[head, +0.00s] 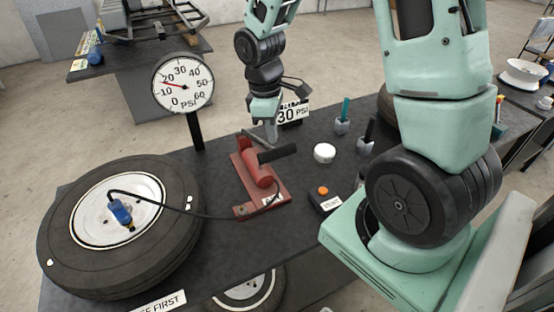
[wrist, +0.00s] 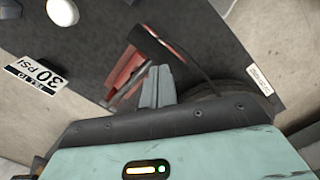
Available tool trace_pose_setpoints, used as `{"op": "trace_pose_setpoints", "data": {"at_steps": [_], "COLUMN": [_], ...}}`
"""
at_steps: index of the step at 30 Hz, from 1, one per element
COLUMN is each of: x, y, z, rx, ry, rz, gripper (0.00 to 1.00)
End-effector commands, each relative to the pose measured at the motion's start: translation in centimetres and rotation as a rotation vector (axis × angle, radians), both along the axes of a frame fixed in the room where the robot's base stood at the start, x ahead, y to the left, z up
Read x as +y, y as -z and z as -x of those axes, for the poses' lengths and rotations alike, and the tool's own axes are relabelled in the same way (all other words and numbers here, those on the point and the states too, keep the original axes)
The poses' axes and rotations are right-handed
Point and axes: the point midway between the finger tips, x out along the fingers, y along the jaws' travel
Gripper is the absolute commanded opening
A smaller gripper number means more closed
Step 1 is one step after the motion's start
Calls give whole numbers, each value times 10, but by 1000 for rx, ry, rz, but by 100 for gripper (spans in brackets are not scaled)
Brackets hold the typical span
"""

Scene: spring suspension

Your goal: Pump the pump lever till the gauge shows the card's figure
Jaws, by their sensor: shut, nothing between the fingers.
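The red pump (head: 258,180) stands on the dark bench; its lever ends in a black handle (head: 277,153), also seen in the wrist view (wrist: 152,40). My gripper (head: 270,135) is shut and empty, fingers pointing down just behind the handle; I cannot tell whether they touch it. In the wrist view its fingertips (wrist: 158,72) are close to the lever.
A tyre (head: 180,235) lies at left, with a blue valve fitting (head: 120,211) joined by a black hose to the pump. A white round object (head: 324,153), small tool holders (head: 341,126) and a black box with an orange button (head: 323,192) stand right of the pump.

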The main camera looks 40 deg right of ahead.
Motion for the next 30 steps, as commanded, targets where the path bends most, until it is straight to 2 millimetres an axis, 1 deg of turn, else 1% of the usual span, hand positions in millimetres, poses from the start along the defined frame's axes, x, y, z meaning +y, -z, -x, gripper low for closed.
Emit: {"op": "trace_pose_setpoints", "data": {"at_steps": [1,6,10,22,26,30], "x": [-1,-2,-2,-2,-2,-2], "y": [14,31,35,36,47,64], "z": [1,2,3,3,3,3], "rx": [0,0,0,0,1,3], "ry": [0,0,0,0,0,0], "rz": [0,0,0,0,0,0], "gripper": [0,0,0,0,0,0]}}
